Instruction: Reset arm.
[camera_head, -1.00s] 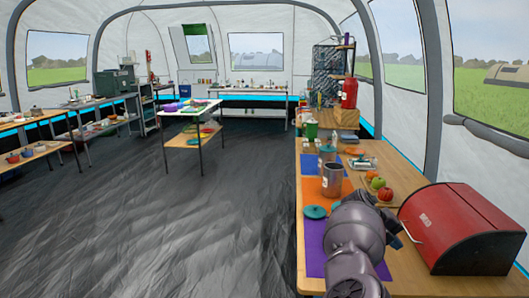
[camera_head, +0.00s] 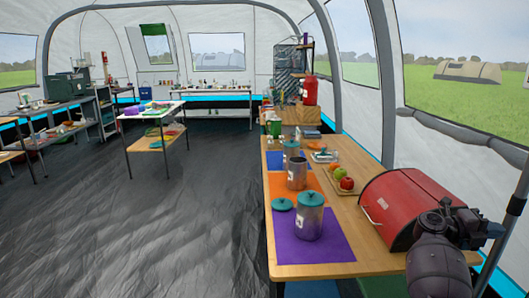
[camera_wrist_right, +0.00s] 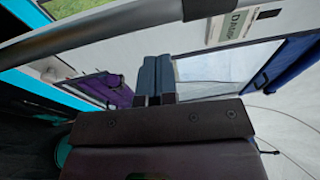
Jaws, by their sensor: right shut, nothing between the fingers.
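My right arm (camera_head: 436,262) is at the lower right in the head view, in front of the right end of the red bread box (camera_head: 392,212). My left gripper is not in view.
The wooden counter (camera_head: 362,252) holds a lidded metal canister (camera_head: 309,218) on a purple mat (camera_head: 335,243), an open canister (camera_head: 297,176) on an orange mat, and fruit (camera_head: 346,184) on a board. A grey pole (camera_head: 504,230) stands at right.

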